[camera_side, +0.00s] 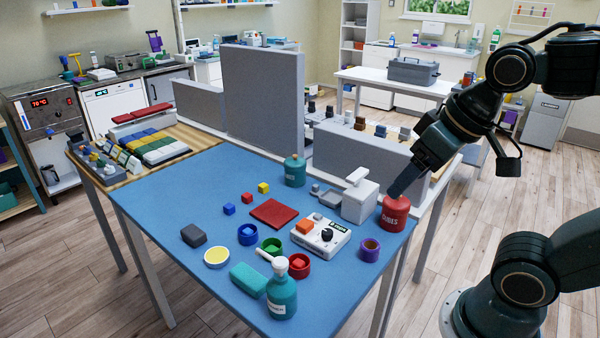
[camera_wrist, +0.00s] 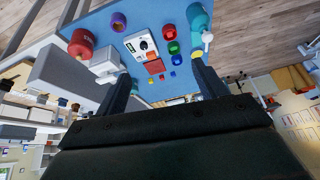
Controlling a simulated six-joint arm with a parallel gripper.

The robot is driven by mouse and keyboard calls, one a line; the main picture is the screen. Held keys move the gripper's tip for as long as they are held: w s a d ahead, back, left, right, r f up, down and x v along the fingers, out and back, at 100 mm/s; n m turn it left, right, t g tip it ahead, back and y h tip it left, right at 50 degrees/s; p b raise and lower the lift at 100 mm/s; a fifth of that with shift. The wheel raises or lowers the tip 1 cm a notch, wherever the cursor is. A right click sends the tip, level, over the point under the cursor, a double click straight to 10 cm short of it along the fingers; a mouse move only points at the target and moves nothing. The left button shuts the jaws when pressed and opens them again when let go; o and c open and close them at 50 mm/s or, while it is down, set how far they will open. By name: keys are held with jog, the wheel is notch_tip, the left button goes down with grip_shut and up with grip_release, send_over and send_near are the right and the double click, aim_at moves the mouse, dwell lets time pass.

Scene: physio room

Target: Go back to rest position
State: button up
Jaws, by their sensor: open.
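My gripper (camera_side: 402,188) reaches in from the right in the side view, its fingers pointing down and left over the right edge of the blue table (camera_side: 180,213). In the side view its tips overlap the top of the red canister (camera_side: 395,214); whether they touch cannot be told there. In the wrist view the two fingers of my gripper (camera_wrist: 163,82) are spread wide apart with nothing between them close up. The red canister (camera_wrist: 81,43) stands left of the left finger there.
A white box (camera_side: 360,201), a control device (camera_side: 320,236), a purple cup (camera_side: 370,250), coloured bowls with cubes, a teal bottle (camera_side: 281,294) and a green canister (camera_side: 295,171) stand on the table. Grey partitions (camera_side: 362,162) line its back. Open air lies above the table's front.

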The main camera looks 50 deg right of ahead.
jog(key=shift+s+f+n, duration=0.25)
jog(key=shift+s+n, duration=0.25)
jog(key=shift+s, duration=0.3)
